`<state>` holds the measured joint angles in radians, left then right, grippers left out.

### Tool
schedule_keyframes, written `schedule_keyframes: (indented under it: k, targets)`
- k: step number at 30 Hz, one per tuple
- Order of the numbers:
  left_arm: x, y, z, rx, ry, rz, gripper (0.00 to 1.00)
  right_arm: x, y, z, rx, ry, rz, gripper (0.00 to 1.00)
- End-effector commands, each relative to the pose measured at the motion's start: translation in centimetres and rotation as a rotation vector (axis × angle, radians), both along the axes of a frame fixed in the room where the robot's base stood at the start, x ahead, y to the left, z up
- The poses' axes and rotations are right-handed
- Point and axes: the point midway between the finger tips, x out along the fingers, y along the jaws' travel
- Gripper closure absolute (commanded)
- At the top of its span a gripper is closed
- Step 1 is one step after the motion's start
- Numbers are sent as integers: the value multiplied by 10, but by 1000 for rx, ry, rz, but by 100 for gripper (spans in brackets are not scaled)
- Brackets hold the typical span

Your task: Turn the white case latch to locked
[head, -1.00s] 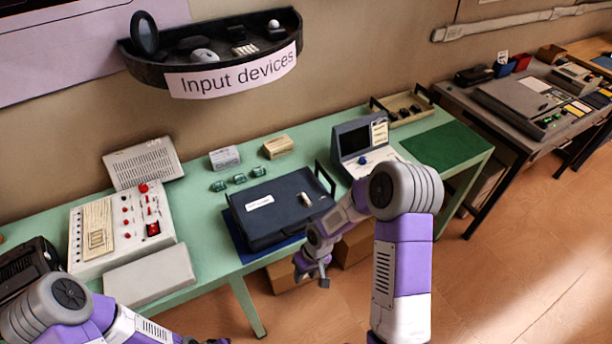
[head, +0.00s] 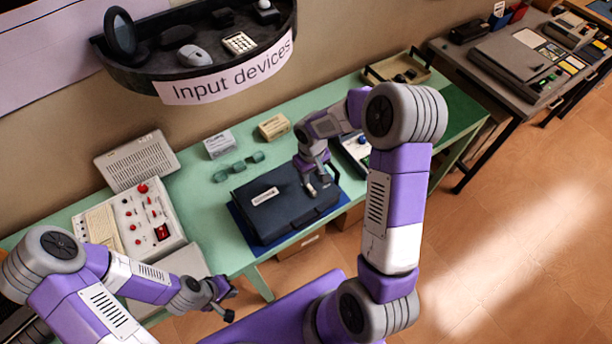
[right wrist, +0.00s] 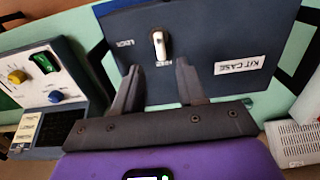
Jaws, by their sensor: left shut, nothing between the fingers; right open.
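The dark blue kit case (head: 275,215) lies closed on the green table. In the right wrist view its lid (right wrist: 205,35) carries a white, elongated latch (right wrist: 159,46). The word LOCK is printed to the latch's left and FREE at its lower end; the latch lies lengthwise toward FREE. My right gripper (right wrist: 158,68) is open over the lid, its fingertips on either side of the latch's lower end; I cannot tell whether they touch it. In the head view this gripper (head: 316,188) largely hides the latch. My left gripper (head: 226,300) is shut and empty, off the table's front edge.
A red-buttoned panel (head: 150,220) is at left. A curved shelf (head: 130,70) overhangs the back.

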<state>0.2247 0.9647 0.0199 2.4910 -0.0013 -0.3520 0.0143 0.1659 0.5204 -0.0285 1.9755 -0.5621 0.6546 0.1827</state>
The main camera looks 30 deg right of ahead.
Motion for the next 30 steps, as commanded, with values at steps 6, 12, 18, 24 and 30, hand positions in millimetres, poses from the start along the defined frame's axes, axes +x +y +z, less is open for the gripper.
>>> schedule_keyframes:
  k: [6,12,18,24,30]
  targets:
    - [0,0,-2,0,0,0,100,-1,1,-37,2,6,1,60]
    - [0,0,-3,0,-1,0,100,-1,0,-60,2,3,-1,60]
    - [0,0,-3,0,-1,0,100,0,0,-65,1,1,-1,60]
    - [0,0,-3,0,-1,0,100,0,0,-65,1,1,-1,66]
    - [0,0,-3,0,-1,0,100,0,0,-65,1,1,-1,96]
